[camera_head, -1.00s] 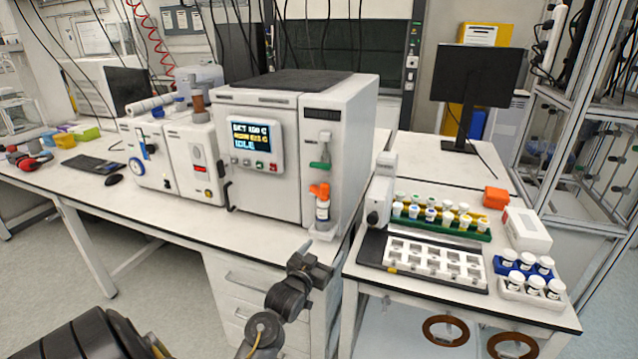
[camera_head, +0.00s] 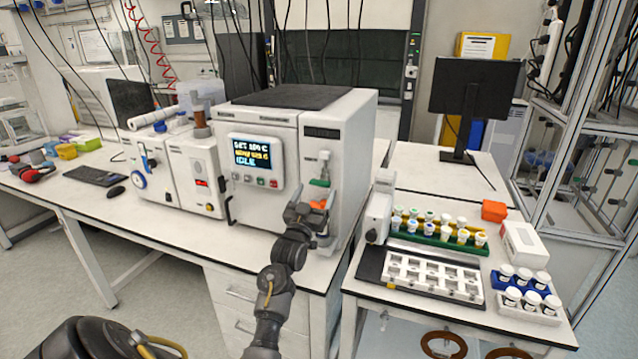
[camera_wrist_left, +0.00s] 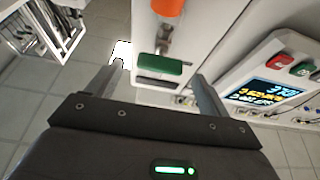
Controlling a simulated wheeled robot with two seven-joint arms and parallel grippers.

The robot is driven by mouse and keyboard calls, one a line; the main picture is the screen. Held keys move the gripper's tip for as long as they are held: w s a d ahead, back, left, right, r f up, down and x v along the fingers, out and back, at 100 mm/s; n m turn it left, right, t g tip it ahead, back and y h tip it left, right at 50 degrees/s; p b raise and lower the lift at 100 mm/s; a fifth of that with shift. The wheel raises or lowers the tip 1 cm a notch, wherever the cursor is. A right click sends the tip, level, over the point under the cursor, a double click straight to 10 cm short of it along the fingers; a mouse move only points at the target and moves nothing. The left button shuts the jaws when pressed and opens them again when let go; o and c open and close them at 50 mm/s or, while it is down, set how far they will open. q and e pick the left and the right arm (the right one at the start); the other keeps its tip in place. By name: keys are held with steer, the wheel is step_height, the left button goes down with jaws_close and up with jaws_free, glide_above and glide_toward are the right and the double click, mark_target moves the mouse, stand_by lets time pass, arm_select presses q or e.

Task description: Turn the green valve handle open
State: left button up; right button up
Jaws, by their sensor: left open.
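The green valve handle (camera_head: 320,183) is on the front of the white reactor cabinet (camera_head: 350,160), right of its display. In the left wrist view the green handle (camera_wrist_left: 165,64) lies roughly crosswise between and beyond my finger tips. My left gripper (camera_head: 310,208) is in front of the cabinet, just below the handle, and partly covers the orange valve part (camera_head: 317,204). In the left wrist view my left gripper (camera_wrist_left: 156,76) is open, with no clear contact on the handle. My right gripper is not in view.
The reactor's display (camera_head: 252,152) reads IDLE, with buttons below it. At the right, a side table holds a green vial rack (camera_head: 430,240), a white tray (camera_head: 435,278) and capped jars (camera_head: 525,285). The floor and bench front at the left are clear.

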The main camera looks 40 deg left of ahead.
mark_target(321, 182)
arm_select(q)
steer(key=shift+p+x, duration=0.35)
steer(key=shift+x, duration=1.25)
steer(key=c, duration=1)
